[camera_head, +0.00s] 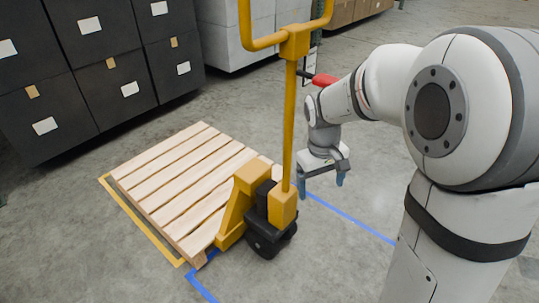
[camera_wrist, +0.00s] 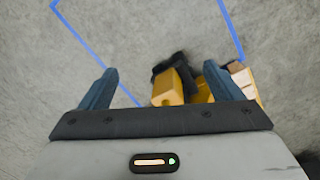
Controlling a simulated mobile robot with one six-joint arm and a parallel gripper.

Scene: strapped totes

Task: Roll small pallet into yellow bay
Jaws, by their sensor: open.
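The small wooden pallet (camera_head: 190,170) lies flat on the floor at the left of the head view, with the yellow pallet jack (camera_head: 240,205) at its right side. The jack's upright yellow handle (camera_head: 289,120) ends in a loop at the top. Yellow tape (camera_head: 135,215) of the bay shows along the pallet's left side; the rest is hidden. My gripper (camera_head: 321,185) is open and empty, pointing down to the right of the handle and apart from it. In the wrist view, the jack's yellow and black base (camera_wrist: 178,82) shows beyond the open fingers (camera_wrist: 160,70).
Blue floor tape (camera_head: 350,218) runs beside and in front of the jack. Stacked black totes (camera_head: 100,75) stand at the back left, white ones (camera_head: 235,35) at the back middle. The grey floor in front is clear.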

